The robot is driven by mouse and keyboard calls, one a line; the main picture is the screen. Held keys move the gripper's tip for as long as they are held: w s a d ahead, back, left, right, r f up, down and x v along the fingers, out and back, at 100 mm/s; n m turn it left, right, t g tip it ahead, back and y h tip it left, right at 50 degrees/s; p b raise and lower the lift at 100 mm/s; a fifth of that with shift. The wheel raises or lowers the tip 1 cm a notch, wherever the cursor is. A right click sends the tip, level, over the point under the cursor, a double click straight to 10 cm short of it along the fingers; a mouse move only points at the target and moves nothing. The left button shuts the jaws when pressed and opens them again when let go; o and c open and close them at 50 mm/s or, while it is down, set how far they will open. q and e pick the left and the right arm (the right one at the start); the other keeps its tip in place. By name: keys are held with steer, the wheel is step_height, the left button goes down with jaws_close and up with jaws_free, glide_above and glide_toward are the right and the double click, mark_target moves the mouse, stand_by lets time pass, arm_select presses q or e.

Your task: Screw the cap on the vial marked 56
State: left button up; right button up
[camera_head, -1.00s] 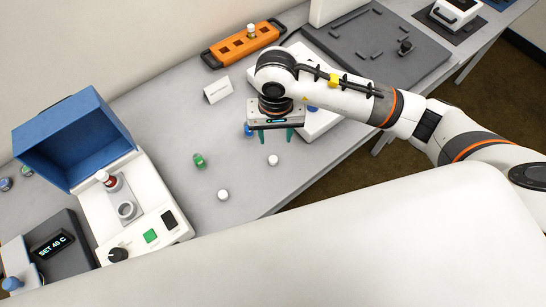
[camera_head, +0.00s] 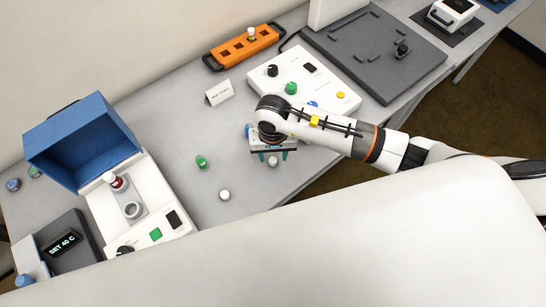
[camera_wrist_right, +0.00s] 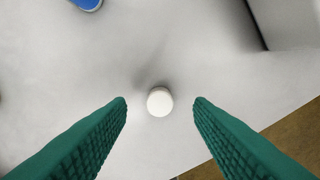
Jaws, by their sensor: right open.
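A small round white object (camera_head: 273,161), a cap or a white-topped vial, is on the grey table below my right gripper (camera_head: 270,155). In the right wrist view, the white object (camera_wrist_right: 160,101) shows from above, between and a little beyond the tips of the open green fingers (camera_wrist_right: 160,103). Nothing is between the fingers' grip. A second white round object (camera_head: 224,195) and a green-topped vial (camera_head: 201,162) stand to the left on the table. No number 56 is readable. My left gripper is out of view.
A white control box (camera_head: 335,95) with knobs stands behind my right arm. An orange rack (camera_head: 227,55) with a vial, a small sign (camera_head: 219,93) and a dark grey tray (camera_head: 375,50) lie farther back. A device with a blue lid (camera_head: 80,140) is at left. A blue object (camera_wrist_right: 88,3) shows in the wrist view.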

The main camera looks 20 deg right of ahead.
mark_target(273, 161)
steer(key=shift+f, duration=1.05)
jaws_close()
